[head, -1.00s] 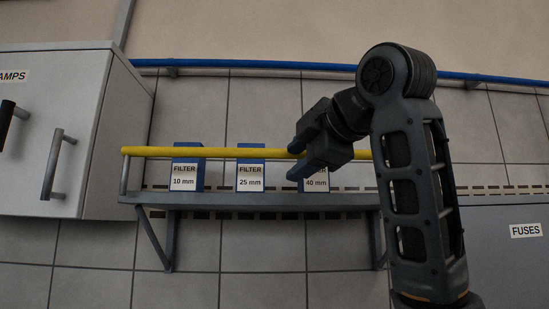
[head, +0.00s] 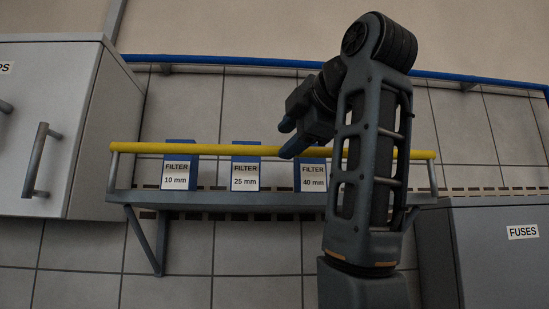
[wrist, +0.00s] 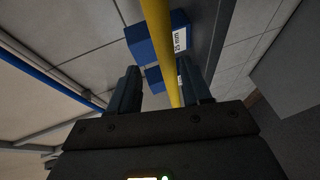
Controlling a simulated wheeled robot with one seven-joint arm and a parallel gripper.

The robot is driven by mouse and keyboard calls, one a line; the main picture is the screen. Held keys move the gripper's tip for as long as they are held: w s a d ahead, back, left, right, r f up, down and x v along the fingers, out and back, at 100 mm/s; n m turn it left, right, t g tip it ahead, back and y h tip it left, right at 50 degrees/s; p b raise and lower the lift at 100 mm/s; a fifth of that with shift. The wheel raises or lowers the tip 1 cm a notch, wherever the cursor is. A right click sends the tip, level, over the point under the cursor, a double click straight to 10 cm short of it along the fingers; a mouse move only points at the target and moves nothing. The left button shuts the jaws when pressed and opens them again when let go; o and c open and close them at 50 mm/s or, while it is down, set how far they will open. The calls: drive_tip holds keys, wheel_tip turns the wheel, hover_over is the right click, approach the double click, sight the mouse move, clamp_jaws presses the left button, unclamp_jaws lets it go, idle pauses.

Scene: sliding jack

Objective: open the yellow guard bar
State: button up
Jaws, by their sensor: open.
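The yellow guard bar (head: 210,149) runs level across the front of a grey shelf, on thin posts at its ends. Blue filter boxes stand behind it, labelled 10 mm (head: 180,174), 25 mm (head: 245,175) and 40 mm (head: 312,178). My gripper (head: 287,138) is open and empty, near the 40 mm box. In the head view its lower fingertip overlaps the bar. In the wrist view the bar (wrist: 158,35) passes between the two fingers of my gripper (wrist: 158,75), nearer the right one. I cannot tell whether it touches. My arm hides part of the bar's right half.
The grey shelf (head: 230,198) is fixed to a tiled wall. A blue rail (head: 230,63) runs above. A white cabinet (head: 80,130) with a bar handle (head: 36,160) is at left. A grey box labelled FUSES (head: 490,255) is at lower right.

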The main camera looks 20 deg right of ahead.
sight(274, 155)
drive_tip(key=shift+f+p+x, duration=0.25)
drive_tip(key=shift+p+x, duration=0.15)
drive_tip(key=shift+x, duration=1.15)
drive_tip(key=shift+f+p+x, duration=0.25)
drive_tip(key=shift+p+x, duration=0.1)
drive_tip(key=shift+x, duration=1.2)
drive_tip(key=shift+s+a, duration=0.1)
drive_tip(key=shift+s, duration=0.05)
drive_tip(key=shift+c, duration=0.4)
clamp_jaws()
